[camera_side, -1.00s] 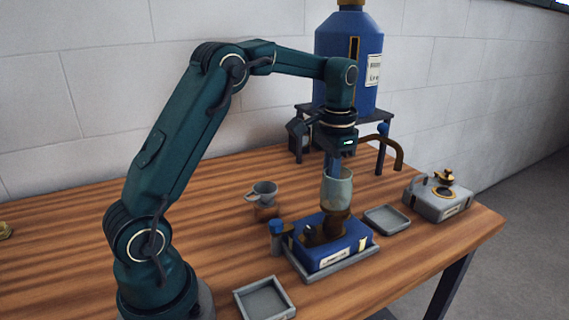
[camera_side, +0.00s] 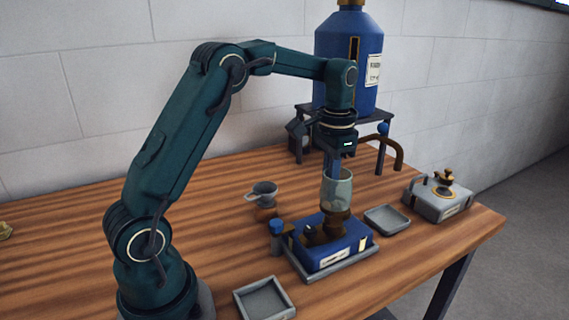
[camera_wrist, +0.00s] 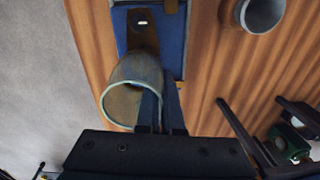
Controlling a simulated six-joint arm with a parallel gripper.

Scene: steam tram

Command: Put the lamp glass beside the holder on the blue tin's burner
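The lamp glass (camera_side: 336,191) is a pale grey-green cylinder, upright over the brown burner (camera_side: 326,230) of the blue tin (camera_side: 331,252). Its foot looks to be at the burner's top; I cannot tell whether it is fully seated. My gripper (camera_side: 334,172) points down at the glass's rim. In the wrist view its two dark fingers (camera_wrist: 162,108) are close together and straddle the right wall of the glass (camera_wrist: 128,78), seemingly pinching it. The blue tin (camera_wrist: 171,38) shows behind it. A grey cup-shaped piece with a side arm (camera_side: 263,190), perhaps the holder, stands to the left on a brown base.
A grey tin with a brass burner (camera_side: 438,199) stands at the right. Small grey trays lie beside the blue tin (camera_side: 386,220) and near the front edge (camera_side: 264,300). A large blue tank (camera_side: 347,62) is on a stand behind.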

